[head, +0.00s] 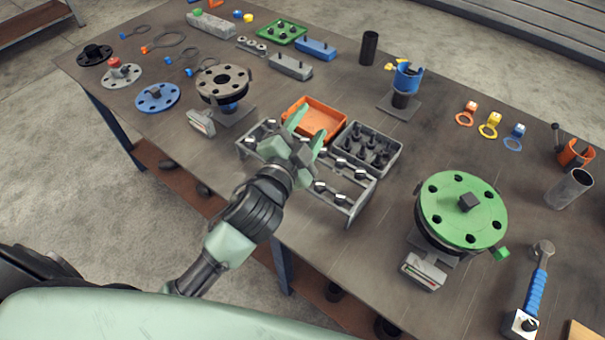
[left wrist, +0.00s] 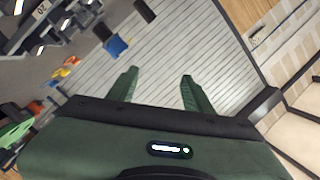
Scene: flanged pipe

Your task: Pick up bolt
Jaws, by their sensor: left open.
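Several bolts with shiny hex heads sit in a grey rack (head: 352,208) at the front middle of the table; one bolt (head: 340,198) shows at its front right. More dark bolts (head: 368,152) stand in a grey tray (head: 392,160) behind the rack. My left gripper (head: 308,125) is open and appears over the rack, hiding its middle. I cannot tell its exact height above the bolts. In the left wrist view its two fingers (left wrist: 160,88) are apart with nothing between them. My right gripper is not in view.
An orange tray (head: 318,117) lies just behind the gripper. A green flange (head: 482,205) stands at the right and a dark flange (head: 222,82) at the left. A blue-handled tool (head: 536,290) lies at the front right. The table between tray and green flange is clear.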

